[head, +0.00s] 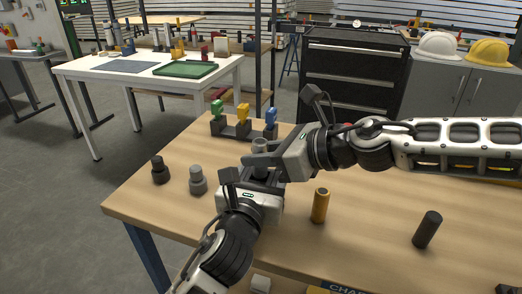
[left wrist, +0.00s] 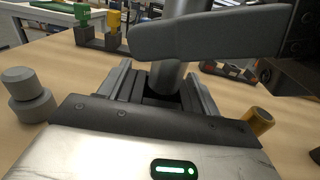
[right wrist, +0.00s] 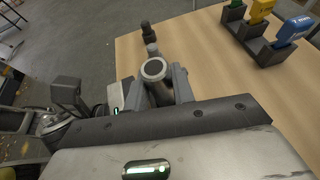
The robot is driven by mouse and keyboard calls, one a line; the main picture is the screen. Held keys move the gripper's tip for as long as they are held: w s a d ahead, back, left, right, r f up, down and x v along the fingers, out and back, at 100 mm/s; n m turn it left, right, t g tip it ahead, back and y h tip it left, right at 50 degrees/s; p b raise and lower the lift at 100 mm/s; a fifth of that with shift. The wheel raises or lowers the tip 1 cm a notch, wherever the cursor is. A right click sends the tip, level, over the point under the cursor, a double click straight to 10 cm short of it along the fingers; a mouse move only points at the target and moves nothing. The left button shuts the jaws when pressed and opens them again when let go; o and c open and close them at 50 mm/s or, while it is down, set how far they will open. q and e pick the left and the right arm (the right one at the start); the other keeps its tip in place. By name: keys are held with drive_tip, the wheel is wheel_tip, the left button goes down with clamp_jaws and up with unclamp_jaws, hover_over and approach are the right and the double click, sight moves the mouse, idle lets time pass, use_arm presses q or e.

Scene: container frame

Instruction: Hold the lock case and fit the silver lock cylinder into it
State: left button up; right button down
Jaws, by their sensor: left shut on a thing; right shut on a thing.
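The silver lock cylinder (head: 260,145) stands upright in the jaws of my right gripper (head: 264,160). In the right wrist view its round hollow top (right wrist: 153,69) shows between the fingers. My left gripper (head: 256,180) is shut below it on the dark lock case (left wrist: 158,100), mostly hidden by the fingers. In the left wrist view the cylinder (left wrist: 168,78) comes down to the case's dark opening. Its lower end is at or inside the opening; how deep I cannot tell.
A brass cylinder (head: 320,205) and a black cylinder (head: 427,230) stand to the right on the wooden table (head: 370,215). A grey stepped piece (head: 198,180) and a black one (head: 160,170) stand left. A dark rack (head: 237,131) with green, yellow and blue pieces stands behind.

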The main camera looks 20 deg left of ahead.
sight(266, 169)
drive_tip(key=shift+f, duration=1.5)
drive_tip(key=shift+r, duration=0.1)
drive_tip(key=shift+r, duration=3.5)
drive_tip(key=shift+f, duration=0.1)
drive_tip(key=shift+f, duration=1.4)
drive_tip(key=shift+f, duration=2.05)
drive_tip(key=c, duration=1.1)
unclamp_jaws()
drive_tip(key=shift+s+f, duration=0.1)
drive_tip(key=shift+f, duration=0.05)
drive_tip(key=shift+s, duration=0.1)
